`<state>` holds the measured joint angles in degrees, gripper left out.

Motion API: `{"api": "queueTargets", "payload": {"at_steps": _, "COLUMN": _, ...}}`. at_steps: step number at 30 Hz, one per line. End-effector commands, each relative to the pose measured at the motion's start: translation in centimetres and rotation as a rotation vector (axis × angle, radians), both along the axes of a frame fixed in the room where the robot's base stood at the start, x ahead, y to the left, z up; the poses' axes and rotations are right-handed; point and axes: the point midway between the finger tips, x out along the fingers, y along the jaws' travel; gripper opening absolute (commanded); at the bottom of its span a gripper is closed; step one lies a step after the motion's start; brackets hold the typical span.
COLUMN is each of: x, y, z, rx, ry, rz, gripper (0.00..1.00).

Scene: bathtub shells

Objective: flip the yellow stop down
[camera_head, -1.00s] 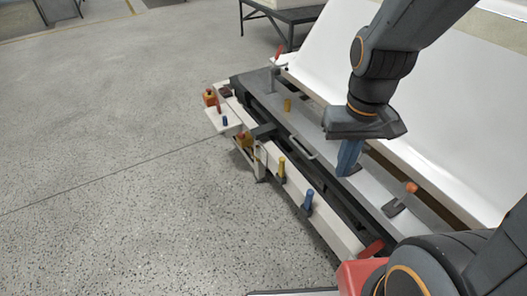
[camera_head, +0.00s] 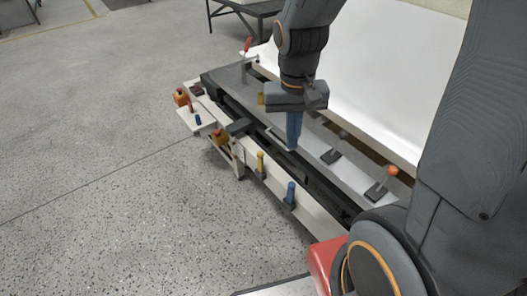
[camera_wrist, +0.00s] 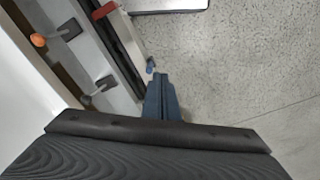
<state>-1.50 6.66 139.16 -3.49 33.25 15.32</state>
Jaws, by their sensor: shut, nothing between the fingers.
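The yellow stop (camera_head: 260,163) stands up from the front white rail of the fixture, left of a similar blue stop (camera_head: 290,194). My gripper (camera_head: 294,146) is shut and empty, pointing down above the fixture, to the right of and above the yellow stop in the head view and apart from it. In the wrist view my shut blue fingers (camera_wrist: 162,98) show with the blue stop (camera_wrist: 150,65) just beyond their tips. The yellow stop is not visible in the wrist view.
A grey lever (camera_head: 336,149) and an orange-knobbed lever (camera_head: 385,180) stand on the grey bed, right of my gripper. A red-handled lever (camera_head: 247,50) and a small side shelf (camera_head: 197,121) are at the far end. The floor left of the rail is clear.

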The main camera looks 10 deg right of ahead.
Motion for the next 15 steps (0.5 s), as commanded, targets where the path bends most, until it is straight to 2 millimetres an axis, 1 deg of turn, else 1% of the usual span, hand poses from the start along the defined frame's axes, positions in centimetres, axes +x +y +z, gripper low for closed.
{"api": "queueTargets", "payload": {"at_steps": 1, "x": 2.5, "y": 0.0, "z": -2.4, "rx": -0.010, "ry": -0.005, "rz": -0.051, "gripper": 0.00}}
{"api": "queueTargets", "payload": {"at_steps": 2, "x": 3.9, "y": 0.0, "z": -3.3, "rx": -0.017, "ry": -0.009, "rz": -0.086, "gripper": 0.00}}
{"api": "queueTargets", "payload": {"at_steps": 3, "x": 5.7, "y": 0.0, "z": -4.6, "rx": -0.026, "ry": -0.018, "rz": -0.136, "gripper": 0.00}}
{"api": "queueTargets", "payload": {"at_steps": 5, "x": 8.4, "y": 0.0, "z": -6.4, "rx": -0.037, "ry": -0.033, "rz": -0.211, "gripper": 0.00}}
{"api": "queueTargets", "payload": {"at_steps": 6, "x": 10.1, "y": 0.1, "z": -7.7, "rx": -0.045, "ry": -0.043, "rz": -0.260, "gripper": 0.00}}
{"api": "queueTargets", "payload": {"at_steps": 8, "x": 12.8, "y": 0.1, "z": -9.6, "rx": -0.054, "ry": -0.060, "rz": -0.334, "gripper": 0.00}}
{"api": "queueTargets", "payload": {"at_steps": 9, "x": 14.5, "y": 0.2, "z": -11.0, "rx": -0.059, "ry": -0.072, "rz": -0.384, "gripper": 0.00}}
{"api": "queueTargets", "payload": {"at_steps": 11, "x": 17.0, "y": 0.4, "z": -13.1, "rx": -0.067, "ry": -0.090, "rz": -0.457, "gripper": 0.00}}
{"api": "queueTargets", "payload": {"at_steps": 12, "x": 18.7, "y": 0.5, "z": -14.5, "rx": -0.071, "ry": -0.104, "rz": -0.503, "gripper": 0.00}}
{"api": "queueTargets", "payload": {"at_steps": 15, "x": 22.2, "y": 0.8, "z": -17.6, "rx": -0.077, "ry": -0.136, "rz": -0.613, "gripper": 0.00}}
